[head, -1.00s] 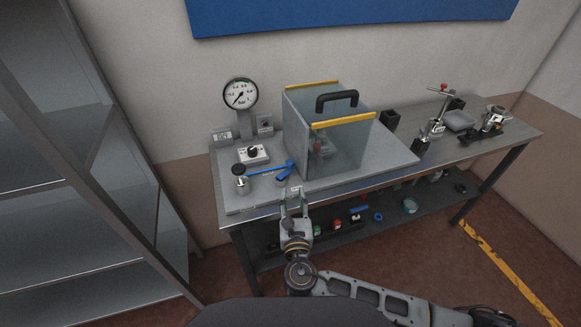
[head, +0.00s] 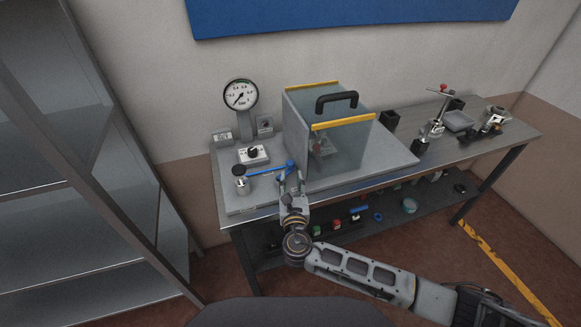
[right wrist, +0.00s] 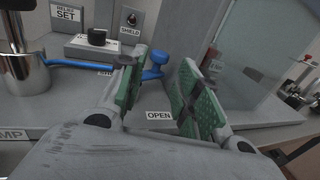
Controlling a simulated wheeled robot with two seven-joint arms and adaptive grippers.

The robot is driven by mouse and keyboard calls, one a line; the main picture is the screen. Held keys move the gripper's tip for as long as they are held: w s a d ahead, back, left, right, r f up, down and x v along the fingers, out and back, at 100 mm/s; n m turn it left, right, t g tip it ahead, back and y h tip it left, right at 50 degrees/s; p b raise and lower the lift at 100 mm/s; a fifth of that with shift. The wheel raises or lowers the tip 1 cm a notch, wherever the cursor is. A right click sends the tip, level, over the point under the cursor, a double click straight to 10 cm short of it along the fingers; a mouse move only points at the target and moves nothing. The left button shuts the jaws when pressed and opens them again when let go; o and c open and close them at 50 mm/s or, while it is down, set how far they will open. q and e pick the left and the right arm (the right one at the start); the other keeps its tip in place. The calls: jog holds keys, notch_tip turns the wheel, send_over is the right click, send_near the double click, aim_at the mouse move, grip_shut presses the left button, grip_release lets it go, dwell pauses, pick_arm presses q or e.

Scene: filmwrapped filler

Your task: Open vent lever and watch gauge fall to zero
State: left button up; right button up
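The vent lever is a blue rod (head: 268,170) running right from a silver cylinder (head: 240,180) to a blue end piece. The blue end (right wrist: 157,63) shows in the right wrist view, beyond the gap between my fingers. My right gripper (head: 291,180) is open at the plate's front, by this end; I cannot tell whether it touches. An "OPEN" label (right wrist: 159,115) lies between the green-padded fingers. The gauge (head: 240,95) is a round white dial on a post; its needle points to the lower left, and the exact reading is too small to tell. My left gripper is not in view.
A clear box with a black handle (head: 337,98) and yellow edges stands right of the lever, close to my right finger. A black-knobbed block (head: 253,155) sits behind the lever. Fixtures (head: 434,130) stand at the bench's right. A metal shelf (head: 95,190) stands left.

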aim_at(291, 166)
jog(key=shift+w+a, duration=0.1)
jog(key=shift+w, duration=3.2)
jog(key=c, duration=0.7)
